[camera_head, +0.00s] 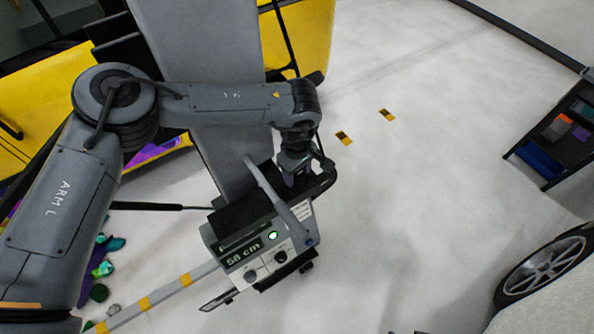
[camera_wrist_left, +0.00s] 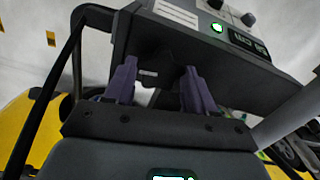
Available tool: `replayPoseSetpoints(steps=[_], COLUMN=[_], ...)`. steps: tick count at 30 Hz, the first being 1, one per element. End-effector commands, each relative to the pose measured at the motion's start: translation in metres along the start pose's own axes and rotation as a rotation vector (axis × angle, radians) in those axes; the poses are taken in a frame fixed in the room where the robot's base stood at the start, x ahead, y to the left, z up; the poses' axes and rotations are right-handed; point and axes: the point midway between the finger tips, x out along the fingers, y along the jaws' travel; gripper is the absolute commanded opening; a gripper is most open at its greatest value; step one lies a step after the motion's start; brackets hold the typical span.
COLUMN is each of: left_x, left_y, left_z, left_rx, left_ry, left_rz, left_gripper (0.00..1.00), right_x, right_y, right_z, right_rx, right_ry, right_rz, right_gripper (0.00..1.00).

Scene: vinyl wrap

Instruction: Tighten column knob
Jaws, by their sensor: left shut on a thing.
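The column carriage is a grey and black box (camera_head: 263,262) with a lit "58 cm" display, a green light and small front dials. It sits at the lower part of the grey column. My left gripper (camera_head: 291,178) reaches down behind the box's top, on the side away from the display. In the left wrist view, the two purple fingers (camera_wrist_left: 159,88) are shut on a dark column knob (camera_wrist_left: 178,72) under the carriage box (camera_wrist_left: 205,45). The knob is mostly in shadow, and in the head view it is hidden. My right gripper is not in view.
A grey handle bar (camera_head: 280,205) crosses the box, and a black cable or hose loops beside my left wrist. A yellow cart (camera_head: 300,35) stands behind. A car wheel (camera_head: 543,270) and a shelf (camera_head: 555,140) are at right.

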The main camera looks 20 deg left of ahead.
Motion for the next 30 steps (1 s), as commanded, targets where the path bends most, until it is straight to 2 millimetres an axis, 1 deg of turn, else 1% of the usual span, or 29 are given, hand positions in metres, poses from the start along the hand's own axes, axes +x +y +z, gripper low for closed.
replayPoseSetpoints(steps=[3,10,27,28,30], left_x=[-0.0013,-0.0013,-0.0013,-0.0013,-0.0013], left_y=[0.0006,0.0004,0.0004,0.0004,0.0004], left_z=[0.0011,0.0011,0.0012,0.0012,0.0012], left_rx=[0.07,0.157,0.189,0.189,0.188], left_ry=[-0.002,-0.002,-0.002,-0.002,-0.001], left_rz=[0.001,0.001,0.001,0.001,0.001], left_gripper=[0.24,0.24,0.24,0.58,0.69], right_x=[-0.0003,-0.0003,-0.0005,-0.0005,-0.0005], right_y=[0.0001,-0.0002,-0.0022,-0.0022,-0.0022], right_z=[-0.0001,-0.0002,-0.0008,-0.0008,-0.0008], right_rx=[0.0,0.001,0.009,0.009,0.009], right_ry=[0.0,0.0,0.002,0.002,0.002], right_rz=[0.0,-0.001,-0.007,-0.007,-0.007], right_gripper=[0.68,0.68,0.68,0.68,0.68])
